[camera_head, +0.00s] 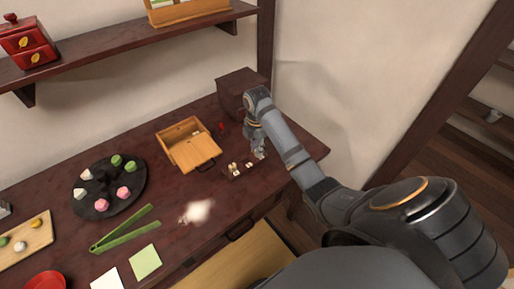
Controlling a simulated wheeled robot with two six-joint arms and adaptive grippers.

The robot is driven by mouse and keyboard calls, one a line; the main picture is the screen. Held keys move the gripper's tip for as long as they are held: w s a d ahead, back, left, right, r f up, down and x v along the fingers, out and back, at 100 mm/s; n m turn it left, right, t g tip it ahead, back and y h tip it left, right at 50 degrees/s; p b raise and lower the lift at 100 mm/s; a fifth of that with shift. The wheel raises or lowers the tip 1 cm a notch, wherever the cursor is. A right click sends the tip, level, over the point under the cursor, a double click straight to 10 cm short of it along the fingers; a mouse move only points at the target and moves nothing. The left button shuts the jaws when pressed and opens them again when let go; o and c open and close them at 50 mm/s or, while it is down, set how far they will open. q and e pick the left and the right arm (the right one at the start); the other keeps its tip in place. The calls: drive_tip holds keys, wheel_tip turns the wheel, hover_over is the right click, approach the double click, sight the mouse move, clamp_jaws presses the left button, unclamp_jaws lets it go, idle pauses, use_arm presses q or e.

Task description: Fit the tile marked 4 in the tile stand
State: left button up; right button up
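A small dark tile stand (240,171) sits on the table toward the right, with a few small pale tiles (234,168) in or on it. The marks on the tiles are too small to read, so I cannot pick out the one marked 4. My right gripper (259,153) points down just right of and behind the stand, close to the tabletop. A pale bit shows by its fingertips, but I cannot tell whether it is a tile or part of the fingers. My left gripper is not in view.
An open wooden box (188,146) stands left of the stand. A dark box (242,92) stands behind my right gripper. A black round plate (107,190) holds several sweets. Green tongs (125,230) lie on the table (185,245). A wall shelf (120,50) runs above.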

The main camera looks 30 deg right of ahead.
drive_tip(key=o, duration=0.4)
